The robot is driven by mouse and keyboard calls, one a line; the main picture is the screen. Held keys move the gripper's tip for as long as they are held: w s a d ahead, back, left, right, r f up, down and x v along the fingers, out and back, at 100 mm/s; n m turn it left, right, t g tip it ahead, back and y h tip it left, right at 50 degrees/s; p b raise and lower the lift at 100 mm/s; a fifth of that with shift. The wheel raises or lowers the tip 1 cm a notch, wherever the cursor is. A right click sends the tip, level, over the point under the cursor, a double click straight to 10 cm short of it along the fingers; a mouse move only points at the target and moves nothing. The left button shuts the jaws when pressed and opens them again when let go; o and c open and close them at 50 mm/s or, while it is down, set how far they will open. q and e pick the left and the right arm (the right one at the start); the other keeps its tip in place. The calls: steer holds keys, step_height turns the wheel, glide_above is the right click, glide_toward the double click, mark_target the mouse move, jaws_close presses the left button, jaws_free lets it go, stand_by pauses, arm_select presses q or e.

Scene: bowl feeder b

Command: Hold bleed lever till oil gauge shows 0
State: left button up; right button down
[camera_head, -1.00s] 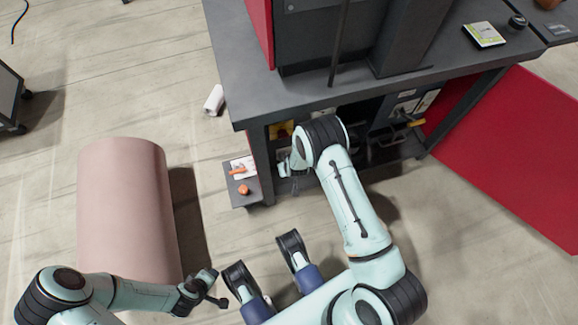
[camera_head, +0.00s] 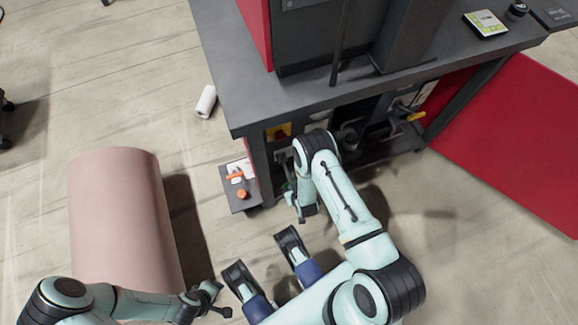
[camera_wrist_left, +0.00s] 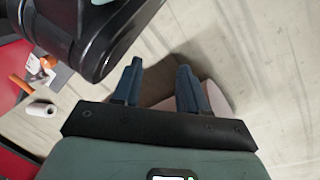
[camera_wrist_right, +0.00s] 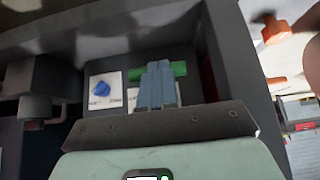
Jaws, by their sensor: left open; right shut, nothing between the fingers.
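In the right wrist view a green bar-like handle (camera_wrist_right: 179,68), possibly the bleed lever, lies across a panel behind my right gripper (camera_wrist_right: 157,68). The right fingers are shut with nothing between them and cover the middle of the handle; I cannot tell whether they touch it. A blue knob (camera_wrist_right: 100,88) on a white label sits left of the handle. In the head view my right gripper (camera_head: 305,212) hangs by the near left leg of the machine bench. My left gripper (camera_wrist_left: 158,88) is open and empty, above the floor. I cannot make out an oil gauge or its reading.
The dark bench (camera_head: 300,105) overhangs the low compartment. A side box (camera_head: 240,207) carries an orange lever (camera_head: 235,176) and an orange knob (camera_head: 243,194). A pink padded cylinder (camera_head: 118,220) stands left. A red panel (camera_head: 510,150) is at right. Floor between is clear.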

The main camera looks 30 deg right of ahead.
arm_select(q)
steer(key=shift+s+f+g+b, duration=0.6)
steer(key=shift+s+f, duration=0.35)
steer(key=shift+s, duration=0.2)
arm_select(e)
step_height(320, 180, down, 4)
steer(key=shift+w+r, duration=0.15)
steer(key=shift+r, duration=0.05)
steer(key=r, duration=0.1)
steer(key=w+r+p, duration=0.2)
steer(key=r, duration=0.1)
steer(key=shift+d, duration=0.3)
arm_select(q)
steer(key=w+d+r+t+p, duration=0.1)
steer(key=w+r+t+p, duration=0.2)
steer(key=w+r, duration=0.3)
step_height(320, 180, up, 3)
steer(key=shift+w+d+f+m+p, duration=0.1)
steer(key=shift+w+d+m+p, duration=0.2)
steer(key=shift+p, duration=0.15)
arm_select(e)
steer(key=s+r, duration=0.4)
steer(key=r, duration=0.5)
steer(key=shift+a, duration=0.45)
